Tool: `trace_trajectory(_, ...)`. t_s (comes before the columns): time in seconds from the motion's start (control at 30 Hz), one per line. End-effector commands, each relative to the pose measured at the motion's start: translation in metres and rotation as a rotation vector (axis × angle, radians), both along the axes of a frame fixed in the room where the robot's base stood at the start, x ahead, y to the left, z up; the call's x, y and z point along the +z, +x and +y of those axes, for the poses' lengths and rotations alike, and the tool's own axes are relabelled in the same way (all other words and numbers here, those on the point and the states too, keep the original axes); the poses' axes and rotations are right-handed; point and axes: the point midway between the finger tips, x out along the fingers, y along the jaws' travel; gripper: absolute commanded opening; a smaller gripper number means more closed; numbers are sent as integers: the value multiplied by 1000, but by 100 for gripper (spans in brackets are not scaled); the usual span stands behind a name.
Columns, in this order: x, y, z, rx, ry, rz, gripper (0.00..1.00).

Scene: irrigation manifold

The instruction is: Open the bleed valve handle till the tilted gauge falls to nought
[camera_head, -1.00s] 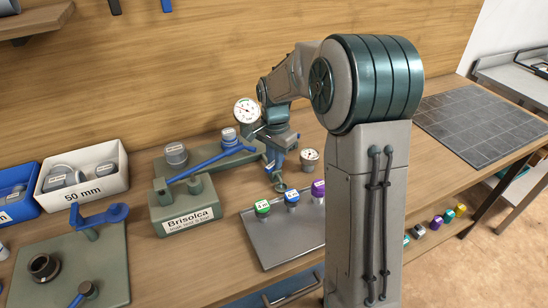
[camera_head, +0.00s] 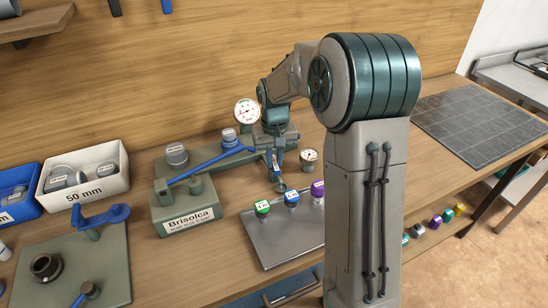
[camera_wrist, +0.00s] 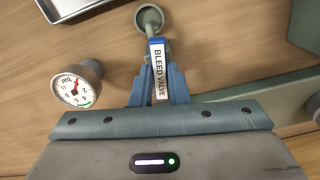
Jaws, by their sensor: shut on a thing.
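The bleed valve handle (camera_wrist: 159,66) has a white label reading BLEED VALVE with a blue edge, and it stands between my fingers in the wrist view. My gripper (camera_wrist: 158,82) is shut on it, one blue-grey finger on each side. In the head view my gripper (camera_head: 277,160) is at the manifold's right end. A small tilted gauge (camera_wrist: 72,90) with a red needle lies left of the handle in the wrist view.
A grey tray (camera_head: 285,232) with green, blue and purple capped pieces lies in front. A white bin (camera_head: 84,201) is at left.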

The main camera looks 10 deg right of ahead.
Motion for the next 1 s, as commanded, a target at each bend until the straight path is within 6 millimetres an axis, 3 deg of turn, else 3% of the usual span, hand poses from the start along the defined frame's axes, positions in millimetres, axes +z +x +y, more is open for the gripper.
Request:
trace_trajectory(0.4,2,1,0,196,-1,-4,0)
trace_trajectory(0.97,2,1,0,226,-1,-5,0)
trace_trajectory(1.0,2,1,0,226,-1,-5,20)
